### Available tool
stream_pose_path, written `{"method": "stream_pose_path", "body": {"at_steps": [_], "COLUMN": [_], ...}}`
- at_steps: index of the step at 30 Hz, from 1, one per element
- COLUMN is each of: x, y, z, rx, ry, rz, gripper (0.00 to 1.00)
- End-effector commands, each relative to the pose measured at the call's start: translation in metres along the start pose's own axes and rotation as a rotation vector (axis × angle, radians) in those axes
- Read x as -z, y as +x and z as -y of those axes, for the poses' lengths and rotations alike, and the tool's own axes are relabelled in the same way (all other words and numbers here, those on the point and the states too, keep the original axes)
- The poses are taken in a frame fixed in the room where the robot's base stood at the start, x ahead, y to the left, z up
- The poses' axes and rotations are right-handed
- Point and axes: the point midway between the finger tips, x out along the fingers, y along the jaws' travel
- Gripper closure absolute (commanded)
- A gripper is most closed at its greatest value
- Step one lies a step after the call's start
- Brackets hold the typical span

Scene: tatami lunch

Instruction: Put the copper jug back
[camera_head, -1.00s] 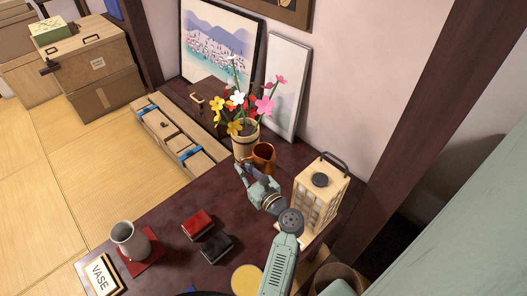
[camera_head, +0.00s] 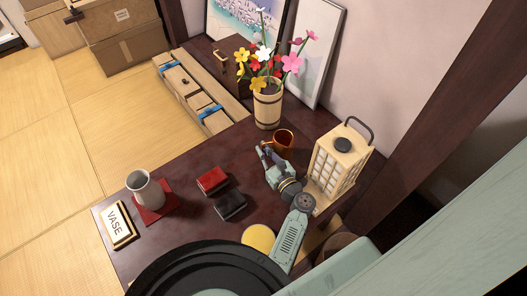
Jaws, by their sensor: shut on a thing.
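The copper jug (camera_head: 284,139) is a small shiny orange-brown vessel near the back of the dark wooden table, in front of the flower bucket. My gripper (camera_head: 267,153) is at the jug's near left side and is shut on it. The fingers partly cover the jug's lower part, so I cannot tell whether its base touches the table.
A wooden flower bucket (camera_head: 267,107) stands behind the jug, and a paper lantern (camera_head: 338,165) to its right. Red (camera_head: 212,180) and black (camera_head: 230,205) boxes lie left of my arm. A grey pitcher (camera_head: 145,188) stands near a VASE sign (camera_head: 117,226).

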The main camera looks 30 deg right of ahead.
Motion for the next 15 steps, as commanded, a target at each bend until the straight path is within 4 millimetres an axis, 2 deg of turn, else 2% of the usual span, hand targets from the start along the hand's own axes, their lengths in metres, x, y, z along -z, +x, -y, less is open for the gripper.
{"method": "stream_pose_path", "body": {"at_steps": [13,14,15], "x": [0.0074,0.0066,0.0064], "y": [0.0004,0.0002,0.0002], "z": [-0.0006,-0.0006,-0.0006], "rx": [-0.001,-0.001,-0.001], "ry": [-0.001,0.000,0.000], "rz": [0.002,0.001,0.001], "gripper": [1.00,0.91,0.88]}}
